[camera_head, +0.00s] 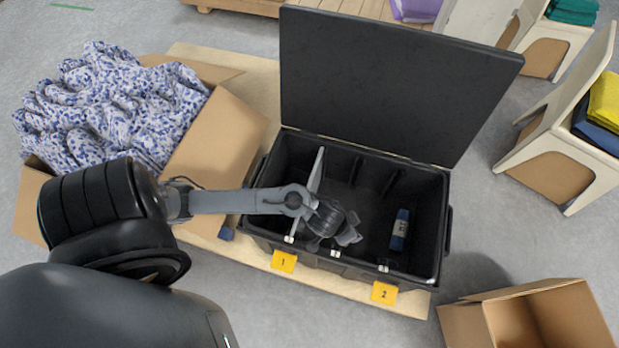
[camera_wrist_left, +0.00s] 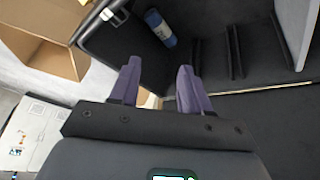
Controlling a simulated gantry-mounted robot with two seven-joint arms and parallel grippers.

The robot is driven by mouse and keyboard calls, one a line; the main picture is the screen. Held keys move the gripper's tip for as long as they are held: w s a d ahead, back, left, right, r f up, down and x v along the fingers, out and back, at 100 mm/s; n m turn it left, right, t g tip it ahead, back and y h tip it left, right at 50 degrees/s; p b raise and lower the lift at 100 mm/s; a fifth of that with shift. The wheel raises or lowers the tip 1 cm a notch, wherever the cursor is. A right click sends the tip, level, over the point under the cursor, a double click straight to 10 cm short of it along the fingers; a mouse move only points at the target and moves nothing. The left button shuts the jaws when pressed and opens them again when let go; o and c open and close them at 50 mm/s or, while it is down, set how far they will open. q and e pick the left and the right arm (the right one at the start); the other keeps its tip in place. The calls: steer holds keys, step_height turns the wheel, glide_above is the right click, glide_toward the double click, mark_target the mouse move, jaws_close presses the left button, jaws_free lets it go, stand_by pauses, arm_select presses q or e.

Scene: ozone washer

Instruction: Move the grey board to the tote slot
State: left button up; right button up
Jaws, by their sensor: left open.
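The black tote (camera_head: 447,225) stands open with its lid (camera_head: 390,85) raised at the back. The thin light-grey board (camera_head: 317,172) stands on edge inside the tote's left part, above the yellow tag 1; its lower part is hidden by my arm. It also shows at the upper right of the left wrist view (camera_wrist_left: 297,30). My left gripper (camera_head: 347,238) is over the tote's front middle, to the right of the board and apart from it. Its two fingers (camera_wrist_left: 157,75) are spread with nothing between them. My right gripper is not in view.
A blue labelled cylinder (camera_head: 400,230) is in the tote's right part. Black ribs (camera_head: 390,182) line its back wall. Yellow tag 1 (camera_head: 284,262) and tag 2 (camera_head: 384,293) mark the front. A carton (camera_head: 215,140) of patterned cloth stands left, an open carton (camera_head: 530,315) lower right.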

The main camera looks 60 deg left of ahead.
arm_select(q)
steer(key=w+a+f+n+g+b, duration=0.2)
steer(key=a+f+n+b, duration=0.2)
steer(key=a+f, duration=0.7)
steer(key=a+n+g, duration=0.1)
steer(key=a, duration=0.3)
steer(key=s+a+n+g+b, duration=0.1)
steer(key=a+n, duration=0.1)
steer(key=a, duration=0.3)
steer(key=s+a+n+g+y+b, duration=0.1)
steer(key=a+n, duration=0.1)
steer(key=a, duration=0.2)
steer(key=shift+s+a+f, duration=0.15)
steer(key=shift+s+a, duration=0.1)
steer(key=shift+a, duration=0.05)
steer(key=shift+s+a+f, duration=0.1)
steer(key=shift+a+f, duration=0.1)
steer(key=shift+a, duration=0.1)
step_height(320, 180, down, 10)
steer(key=b, duration=0.7)
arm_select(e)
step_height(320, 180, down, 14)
arm_select(q)
steer(key=shift+f, duration=0.1)
steer(key=shift+c, duration=0.3)
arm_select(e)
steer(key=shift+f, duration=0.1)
arm_select(q)
jaws_close()
